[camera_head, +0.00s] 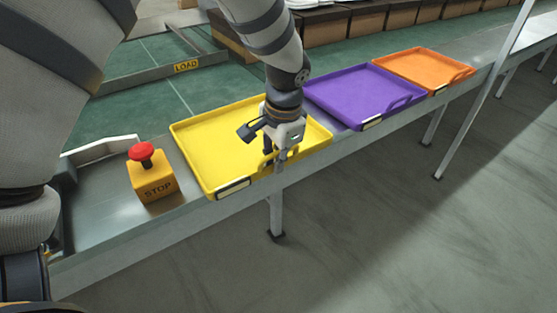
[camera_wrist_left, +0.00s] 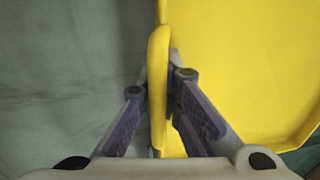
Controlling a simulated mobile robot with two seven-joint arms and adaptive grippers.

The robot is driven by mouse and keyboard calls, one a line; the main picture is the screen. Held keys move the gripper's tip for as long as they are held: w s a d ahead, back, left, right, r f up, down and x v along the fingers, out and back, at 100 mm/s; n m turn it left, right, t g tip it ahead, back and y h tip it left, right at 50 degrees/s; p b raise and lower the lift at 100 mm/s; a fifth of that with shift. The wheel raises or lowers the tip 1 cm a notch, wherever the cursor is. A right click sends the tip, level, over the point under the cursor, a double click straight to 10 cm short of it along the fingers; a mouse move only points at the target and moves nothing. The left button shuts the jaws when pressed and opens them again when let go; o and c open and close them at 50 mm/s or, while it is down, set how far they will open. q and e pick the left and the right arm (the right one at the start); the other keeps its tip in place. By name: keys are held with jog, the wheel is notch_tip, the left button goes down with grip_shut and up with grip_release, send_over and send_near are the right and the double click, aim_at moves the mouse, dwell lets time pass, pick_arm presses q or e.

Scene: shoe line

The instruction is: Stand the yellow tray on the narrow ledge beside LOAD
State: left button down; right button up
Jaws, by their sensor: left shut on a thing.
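The yellow tray (camera_head: 215,143) lies flat on the grey metal ledge along the front of the line, right of the STOP box. My left gripper (camera_head: 275,158) is at the handle on its front edge. In the left wrist view, the left gripper's fingers (camera_wrist_left: 165,115) are on either side of the yellow handle (camera_wrist_left: 158,80), shut on it. The tray floor (camera_wrist_left: 240,60) fills the right of that view. The LOAD sign (camera_head: 186,66) is on a grey bar across the green belt, behind and left of the tray. My right gripper is not in view.
A purple tray (camera_head: 355,93) and an orange tray (camera_head: 418,67) lie to the right on the same ledge. The yellow STOP box (camera_head: 152,182) with a red button stands close left. Brown boxes (camera_head: 367,22) line the back. Green belt (camera_head: 150,108) between tray and LOAD bar is clear.

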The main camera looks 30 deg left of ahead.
pick_arm(q)
jog(key=shift+r, duration=0.2)
jog(key=c, duration=1.8)
grip_release()
jog(key=shift+f, duration=0.2)
jog(key=r, duration=0.4)
jog(key=d+r+p, duration=0.1)
jog(key=r, duration=0.7)
jog(key=shift+s+d+r, duration=0.1)
jog(key=shift+s+d, duration=0.25)
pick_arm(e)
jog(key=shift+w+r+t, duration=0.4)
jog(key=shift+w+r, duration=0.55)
